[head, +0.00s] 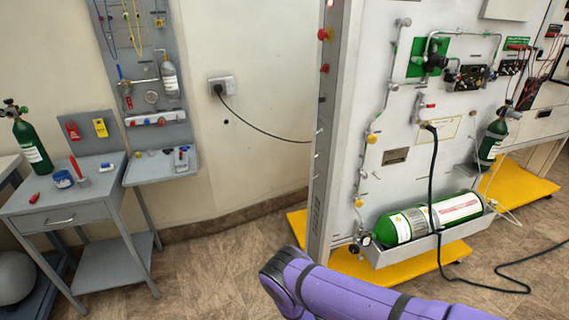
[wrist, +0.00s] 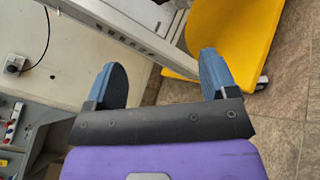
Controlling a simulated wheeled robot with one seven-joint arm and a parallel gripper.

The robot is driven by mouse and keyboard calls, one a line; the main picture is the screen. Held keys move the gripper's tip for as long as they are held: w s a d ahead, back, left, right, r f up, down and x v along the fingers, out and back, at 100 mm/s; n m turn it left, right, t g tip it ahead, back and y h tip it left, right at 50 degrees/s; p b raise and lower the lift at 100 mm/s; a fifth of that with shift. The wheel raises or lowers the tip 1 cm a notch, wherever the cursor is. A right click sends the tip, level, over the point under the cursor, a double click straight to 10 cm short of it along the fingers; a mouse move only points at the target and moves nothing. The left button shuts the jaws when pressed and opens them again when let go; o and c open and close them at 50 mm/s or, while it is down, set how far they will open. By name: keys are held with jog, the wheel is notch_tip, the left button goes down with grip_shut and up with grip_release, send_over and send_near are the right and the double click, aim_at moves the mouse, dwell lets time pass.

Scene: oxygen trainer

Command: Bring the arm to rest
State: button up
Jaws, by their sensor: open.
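My gripper (wrist: 161,80) shows in the wrist view, with its two blue fingers spread apart and nothing between them. Beyond the fingers are the panel's metal frame post and the pale wall. In the head view my purple arm reaches in from the bottom right, in front of the training panel (head: 378,165). The fingers are not visible in the head view.
A green oxygen cylinder (head: 430,217) lies in a tray low on the panel, above a yellow base (head: 350,265). A grey side table (head: 75,195) with small items stands left. A black cable (head: 437,190) trails onto the floor. Floor between table and panel is clear.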

jog(key=w+a+r+m+g+y, duration=0.2)
jog(key=w+a+r+m, duration=0.2)
jog(key=w+r, duration=0.65)
jog(key=w+a+r+m+g+y, duration=0.2)
jog(key=w+a+r+m, duration=0.4)
jog(key=r, duration=0.7)
jog(key=w+d+r+m+g+y, duration=0.1)
jog(key=d+r+m+y, duration=0.15)
jog(key=r, duration=1.15)
jog(key=w+d+r+m+g+y, duration=0.1)
jog(key=r+y, duration=0.2)
jog(key=r, duration=1.1)
jog(key=s+d+r+m+g+y, duration=0.15)
jog(key=s+d+r, duration=0.35)
jog(key=s+r, duration=0.55)
jog(key=s+d+r+m+g, duration=0.15)
jog(key=s+d+r, duration=0.25)
jog(key=s+r, duration=0.65)
jog(key=s+d+r+m, duration=0.1)
jog(key=s+d, duration=0.2)
jog(key=s, duration=0.5)
jog(key=s+d+r+m+g+h, duration=0.1)
jog(key=s+d+r+m, duration=0.1)
jog(key=s, duration=0.7)
jog(key=s+d+r+m+h, duration=0.1)
jog(key=s+d, duration=0.3)
jog(key=s, duration=0.4)
jog(key=shift+s+d+r+m, duration=0.35)
jog(key=shift+s+d+r, duration=0.05)
jog(key=shift+r, duration=0.05)
